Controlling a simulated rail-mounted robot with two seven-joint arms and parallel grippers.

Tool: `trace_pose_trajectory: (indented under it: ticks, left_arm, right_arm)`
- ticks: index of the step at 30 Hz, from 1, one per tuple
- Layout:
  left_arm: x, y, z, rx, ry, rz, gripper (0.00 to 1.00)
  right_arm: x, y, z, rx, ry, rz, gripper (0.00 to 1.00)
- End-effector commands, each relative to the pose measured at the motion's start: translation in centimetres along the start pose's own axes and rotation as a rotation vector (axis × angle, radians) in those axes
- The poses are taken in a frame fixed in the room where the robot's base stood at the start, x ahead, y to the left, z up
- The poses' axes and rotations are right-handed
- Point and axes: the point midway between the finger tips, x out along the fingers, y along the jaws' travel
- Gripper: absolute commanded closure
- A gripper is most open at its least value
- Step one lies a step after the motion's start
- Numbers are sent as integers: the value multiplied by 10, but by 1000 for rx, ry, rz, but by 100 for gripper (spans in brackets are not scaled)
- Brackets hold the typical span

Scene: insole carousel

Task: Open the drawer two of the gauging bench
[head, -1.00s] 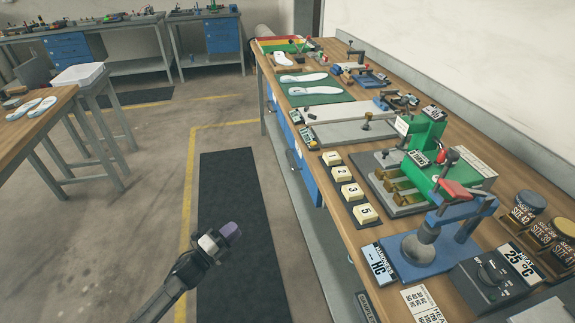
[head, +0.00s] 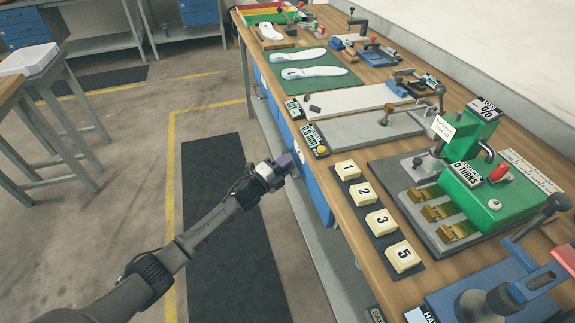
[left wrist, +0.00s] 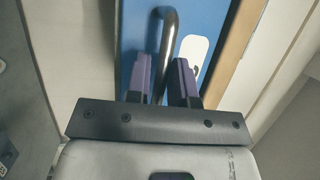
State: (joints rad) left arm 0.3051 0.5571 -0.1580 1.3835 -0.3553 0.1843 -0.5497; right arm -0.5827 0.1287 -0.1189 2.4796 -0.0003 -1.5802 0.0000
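The gauging bench (head: 352,238) has blue drawer fronts along its left side. My left gripper (head: 291,164) reaches one blue drawer front (head: 318,190) in the head view. In the left wrist view the blue drawer front (left wrist: 205,20) carries a curved dark metal handle (left wrist: 170,32) and a white label, whose number I cannot read. My left gripper (left wrist: 163,80) is open, its two purple-lined fingers on either side of the handle, with a gap showing beside the bar. The drawer looks shut. My right gripper is not in view.
Number blocks (head: 365,192) and a green gauge (head: 490,197) stand on the bench top. Insoles lie on a green mat (head: 327,82) farther back. A dark floor mat (head: 215,170) and clear floor lie left of the bench.

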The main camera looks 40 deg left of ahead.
Motion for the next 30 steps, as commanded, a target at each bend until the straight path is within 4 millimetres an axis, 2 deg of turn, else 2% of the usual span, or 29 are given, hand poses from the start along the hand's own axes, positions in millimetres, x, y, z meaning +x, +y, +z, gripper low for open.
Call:
trace_pose_trajectory:
  ticks: [12,19,30]
  left_arm:
    - [5,-1,0,1,0,0,78]
    - [5,0,0,1,0,0,99]
    - [5,0,0,0,1,0,100]
  right_arm:
    - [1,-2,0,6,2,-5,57]
    - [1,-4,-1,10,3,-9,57]
    - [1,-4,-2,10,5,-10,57]
